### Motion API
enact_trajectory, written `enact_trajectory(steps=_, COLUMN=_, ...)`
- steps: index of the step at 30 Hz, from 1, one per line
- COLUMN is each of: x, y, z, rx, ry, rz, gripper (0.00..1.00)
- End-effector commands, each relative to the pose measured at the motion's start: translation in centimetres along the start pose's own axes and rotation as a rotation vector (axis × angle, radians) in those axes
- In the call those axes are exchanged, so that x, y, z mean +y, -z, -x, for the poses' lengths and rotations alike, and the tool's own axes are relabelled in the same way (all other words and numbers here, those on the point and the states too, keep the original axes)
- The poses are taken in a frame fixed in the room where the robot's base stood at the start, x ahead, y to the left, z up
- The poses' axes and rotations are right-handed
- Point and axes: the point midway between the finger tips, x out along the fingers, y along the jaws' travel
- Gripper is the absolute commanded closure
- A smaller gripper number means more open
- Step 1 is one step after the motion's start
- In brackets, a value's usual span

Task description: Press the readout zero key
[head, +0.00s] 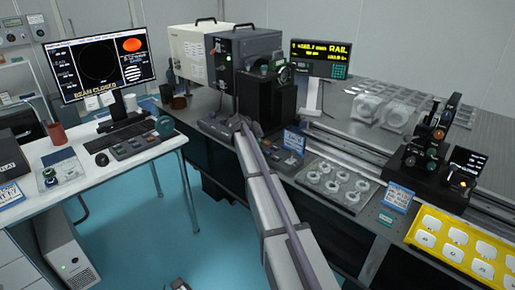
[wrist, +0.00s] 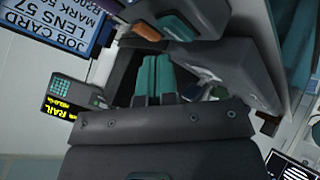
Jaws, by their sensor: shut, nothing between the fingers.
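The readout (head: 322,48) stands at the back of the optical table, its dark screen showing yellow digits and the word RAIL. A small green key block (head: 338,71) is at its lower right. In the wrist view the readout (wrist: 62,108) appears turned over at the left, with its green keypad (wrist: 75,91) beside the yellow text. I cannot tell which key is zero. My gripper (wrist: 156,58) shows as two teal fingers held together with nothing between them. In the wrist view the fingers are to the right of the keypad and apart from it. The fingertips are not clear in the head view.
A job card (wrist: 50,22) is near my gripper at the upper left of the wrist view. Dark optical equipment (head: 268,95) stands left of the readout. A lens tray (head: 335,184), a yellow tray (head: 440,262) and rail mounts (head: 430,165) lie to the right.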

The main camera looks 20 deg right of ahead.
Motion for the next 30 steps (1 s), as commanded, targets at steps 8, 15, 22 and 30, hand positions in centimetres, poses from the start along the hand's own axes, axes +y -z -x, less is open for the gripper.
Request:
enact_trajectory(steps=8, x=0.0, y=0.0, z=0.0, rx=0.0, ry=0.0, rz=0.0, gripper=1.0)
enact_trajectory(steps=15, x=-0.43, y=-0.43, z=-0.59, rx=0.0, ry=0.0, rz=0.0, gripper=1.0)
enact_trajectory(steps=22, x=-0.43, y=-0.43, z=-0.6, rx=0.0, ry=0.0, rz=0.0, gripper=1.0)
enact_trajectory(steps=30, x=-0.51, y=-0.51, z=-0.7, rx=0.0, ry=0.0, rz=0.0, gripper=1.0)
